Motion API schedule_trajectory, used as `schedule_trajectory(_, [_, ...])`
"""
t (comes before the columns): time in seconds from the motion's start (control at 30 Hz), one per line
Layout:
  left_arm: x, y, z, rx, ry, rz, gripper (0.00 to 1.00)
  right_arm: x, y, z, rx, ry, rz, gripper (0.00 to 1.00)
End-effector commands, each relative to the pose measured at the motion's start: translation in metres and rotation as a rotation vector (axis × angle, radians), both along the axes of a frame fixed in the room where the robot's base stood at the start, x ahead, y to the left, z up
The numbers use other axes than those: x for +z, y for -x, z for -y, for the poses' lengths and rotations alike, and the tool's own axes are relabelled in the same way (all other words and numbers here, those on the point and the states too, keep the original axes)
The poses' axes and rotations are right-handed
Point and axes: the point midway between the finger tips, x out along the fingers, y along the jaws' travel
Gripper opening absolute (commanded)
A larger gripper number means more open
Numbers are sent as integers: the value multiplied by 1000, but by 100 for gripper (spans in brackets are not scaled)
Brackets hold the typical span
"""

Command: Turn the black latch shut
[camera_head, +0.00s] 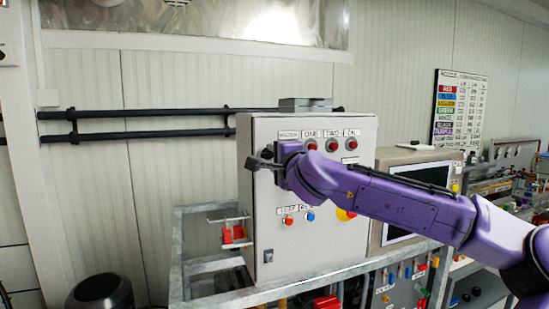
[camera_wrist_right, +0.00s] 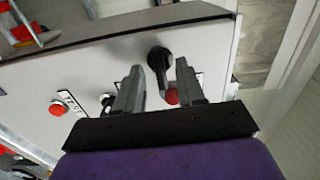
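The black latch (camera_wrist_right: 160,60) shows in the right wrist view on the grey cabinet door (camera_wrist_right: 60,75), near the door's edge. Its round end is at the top and its short arm runs down the picture. My right gripper (camera_wrist_right: 158,68) is open, with one finger on each side of the latch's arm. I cannot tell whether a finger touches it. In the head view, my right gripper (camera_head: 259,162) is at the upper left of the cabinet (camera_head: 330,225) and hides the latch. My left gripper is not in view.
Red lamps (camera_head: 331,145) and labels line the door's top, with red (camera_head: 288,221) and blue (camera_head: 310,216) buttons lower down. A bracket with red parts (camera_head: 234,234) sticks out on the cabinet's left. A metal frame (camera_head: 187,255) stands around the cabinet.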

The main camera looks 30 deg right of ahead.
Motion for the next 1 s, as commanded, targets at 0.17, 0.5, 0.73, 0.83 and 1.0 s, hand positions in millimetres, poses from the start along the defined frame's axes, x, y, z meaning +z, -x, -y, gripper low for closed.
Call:
schedule_trajectory(0.17, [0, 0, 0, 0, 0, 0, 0, 0, 0, 0, 0, -1, 0, 38])
schedule_trajectory(0.5, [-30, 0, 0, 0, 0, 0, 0, -7, 51, -12, 4, -6, 4, 38])
schedule_trajectory(0.73, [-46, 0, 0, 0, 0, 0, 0, -3, 94, -23, 1, -2, 3, 38])
schedule_trajectory(0.83, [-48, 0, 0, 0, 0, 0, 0, -1, 101, -25, 1, -1, 1, 38])
schedule_trajectory(1.0, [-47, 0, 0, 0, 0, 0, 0, 0, 102, -25, 0, 0, 0, 38])
